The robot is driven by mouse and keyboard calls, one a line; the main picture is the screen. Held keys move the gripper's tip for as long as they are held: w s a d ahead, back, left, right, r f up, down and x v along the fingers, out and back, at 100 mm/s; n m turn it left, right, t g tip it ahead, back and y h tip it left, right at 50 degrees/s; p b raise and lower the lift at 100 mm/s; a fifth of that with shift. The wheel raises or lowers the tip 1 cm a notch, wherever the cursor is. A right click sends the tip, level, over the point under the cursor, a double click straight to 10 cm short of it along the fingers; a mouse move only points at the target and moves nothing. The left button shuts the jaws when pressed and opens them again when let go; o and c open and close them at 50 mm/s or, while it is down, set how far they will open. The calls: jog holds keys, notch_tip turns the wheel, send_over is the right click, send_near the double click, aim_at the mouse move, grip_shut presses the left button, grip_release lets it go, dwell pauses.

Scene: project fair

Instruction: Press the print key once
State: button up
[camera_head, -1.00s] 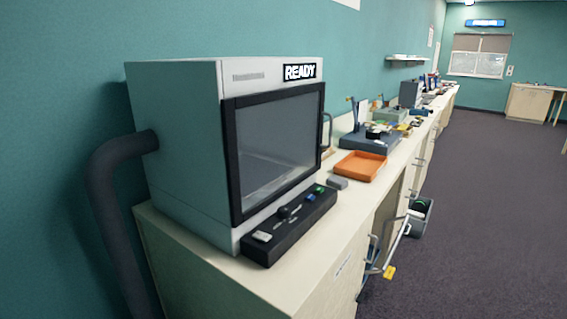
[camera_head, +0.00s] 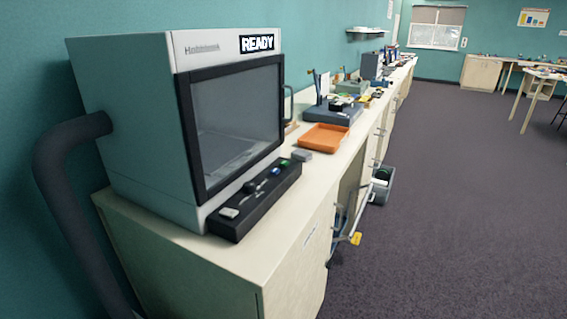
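A grey boxy printer (camera_head: 135,130) with a dark-framed glass front stands on the near end of the counter. The panel carries a white key (camera_head: 229,212), a dark knob (camera_head: 250,187), a blue key (camera_head: 276,171) and a green key (camera_head: 285,163). The key labels are too small to read, so I cannot tell which one is the print key. My gripper is not in view.
A dark hose (camera_head: 50,170) runs down the printer's left side. The floor (camera_head: 450,200) at right is clear.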

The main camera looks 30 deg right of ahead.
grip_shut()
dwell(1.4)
